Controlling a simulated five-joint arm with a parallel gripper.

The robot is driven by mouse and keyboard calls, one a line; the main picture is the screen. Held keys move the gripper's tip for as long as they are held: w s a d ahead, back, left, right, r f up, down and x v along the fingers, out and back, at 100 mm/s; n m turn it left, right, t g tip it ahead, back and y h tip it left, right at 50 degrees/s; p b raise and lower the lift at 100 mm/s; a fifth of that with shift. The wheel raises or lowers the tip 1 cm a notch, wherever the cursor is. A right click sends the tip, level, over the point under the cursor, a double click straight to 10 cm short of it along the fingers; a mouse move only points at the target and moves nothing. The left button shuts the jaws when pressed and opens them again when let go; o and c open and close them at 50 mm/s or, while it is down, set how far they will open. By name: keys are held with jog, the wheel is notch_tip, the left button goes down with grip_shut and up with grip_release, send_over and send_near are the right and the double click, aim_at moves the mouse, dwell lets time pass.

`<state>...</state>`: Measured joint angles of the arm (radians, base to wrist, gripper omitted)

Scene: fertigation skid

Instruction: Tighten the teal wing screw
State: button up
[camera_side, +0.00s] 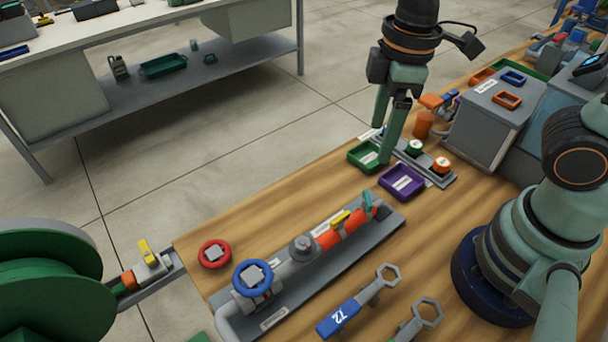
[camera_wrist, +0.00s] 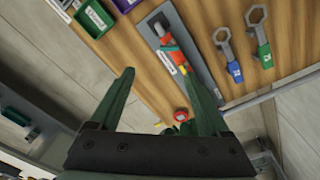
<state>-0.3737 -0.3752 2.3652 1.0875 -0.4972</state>
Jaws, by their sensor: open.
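The teal wing screw (camera_side: 368,202) stands at the right end of the pipe assembly, beside an orange fitting, in the side view. In the wrist view the orange and teal parts of that end show near the top middle, but I cannot clearly make out the screw's wings. My gripper (camera_side: 383,144) is open and empty, above and behind the screw in the side view, over the area of the green tray. In the wrist view its two fingers (camera_wrist: 158,75) are spread apart, with bare wood between them and the pipe assembly beyond to the upper right.
Green (camera_side: 368,156) and purple (camera_side: 402,182) trays lie near the gripper. A red handwheel (camera_side: 214,253) lies on the bench, and a blue handwheel (camera_side: 252,278) is on the pipe. A blue-handled wrench (camera_side: 345,315) lies in front. Grey boxes (camera_side: 487,112) stand at the right.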

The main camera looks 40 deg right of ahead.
aim_at(368, 198)
jog(key=shift+n+g, duration=0.4)
jog(key=shift+n, duration=0.4)
jog(key=f, duration=0.8)
jog(key=s+a+f, duration=0.1)
jog(key=f, duration=0.4)
jog(key=shift+a, duration=0.1)
jog(key=shift+r, duration=0.1)
jog(key=shift+c, duration=0.3)
grip_shut()
jog(key=shift+m, duration=0.4)
jog(key=m, duration=0.5)
jog(key=shift+m, duration=0.3)
jog(key=m, duration=0.5)
